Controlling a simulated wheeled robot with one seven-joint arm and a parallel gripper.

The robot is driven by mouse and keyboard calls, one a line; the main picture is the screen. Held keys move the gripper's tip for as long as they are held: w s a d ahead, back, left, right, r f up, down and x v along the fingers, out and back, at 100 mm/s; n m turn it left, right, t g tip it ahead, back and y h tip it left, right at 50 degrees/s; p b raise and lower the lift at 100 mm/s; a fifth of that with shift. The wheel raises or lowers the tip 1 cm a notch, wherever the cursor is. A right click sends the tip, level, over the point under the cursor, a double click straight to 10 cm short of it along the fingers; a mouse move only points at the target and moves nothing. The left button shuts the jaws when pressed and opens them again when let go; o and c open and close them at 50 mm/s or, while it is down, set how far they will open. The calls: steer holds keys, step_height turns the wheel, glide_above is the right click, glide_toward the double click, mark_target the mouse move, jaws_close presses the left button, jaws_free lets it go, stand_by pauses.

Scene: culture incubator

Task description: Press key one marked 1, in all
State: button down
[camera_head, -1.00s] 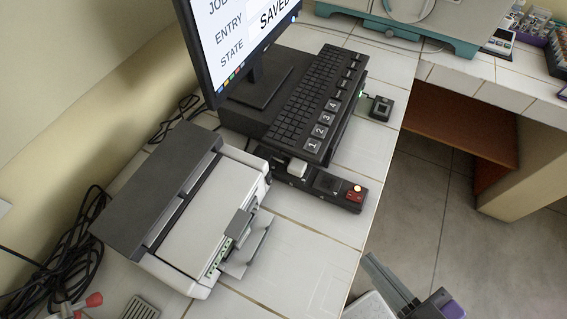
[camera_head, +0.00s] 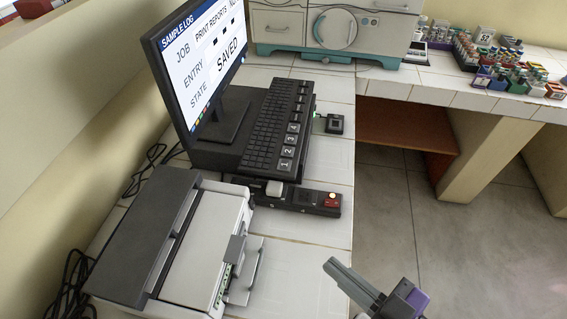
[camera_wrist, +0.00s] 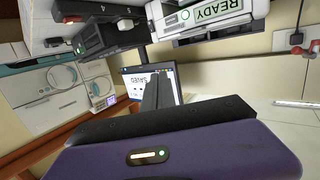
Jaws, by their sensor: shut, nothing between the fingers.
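The black keyboard (camera_head: 262,135) stands on a dark base in front of the monitor, with large numbered keys along its near right edge. The key marked 1 (camera_head: 286,164) is the lowest large key, at the keyboard's near end. The monitor (camera_head: 200,62) reads "SAMPLE LOG", "PRINT REPORTS", "ENTRY" and "SAVED".
A printer (camera_head: 180,245) stands at the lower left. A black strip (camera_head: 315,201) with a lit red button lies below the keyboard. A small black device (camera_head: 334,124) sits right of it. Racks of vials (camera_head: 480,55) stand on the far counter. The tiles near my gripper are clear.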

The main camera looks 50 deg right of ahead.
steer(key=w+d+r+m+g+h+p, duration=0.15)
steer(key=w+d+r, duration=0.25)
steer(key=w+d, duration=0.45)
steer(key=w+d+r+m+p, duration=0.3)
steer(key=w+d+r, duration=0.15)
steer(key=w, duration=0.65)
steer(key=w+d+r+m+g+h+p, duration=0.1)
steer(key=w+d+r+m+p, duration=0.2)
steer(key=w+d, duration=0.55)
steer(key=g+y+b, duration=0.1)
steer(key=g+y, duration=0.4)
glide_above(288, 166)
step_height(288, 166, down, 6)
steer(key=r, duration=0.1)
steer(key=shift+f+n, duration=0.25)
steer(key=shift+n, duration=0.2)
steer(key=shift+f, duration=0.1)
step_height(288, 166, down, 8)
steer(key=b, duration=0.5)
steer(key=shift+a, duration=0.1)
steer(key=shift+f+b, duration=0.3)
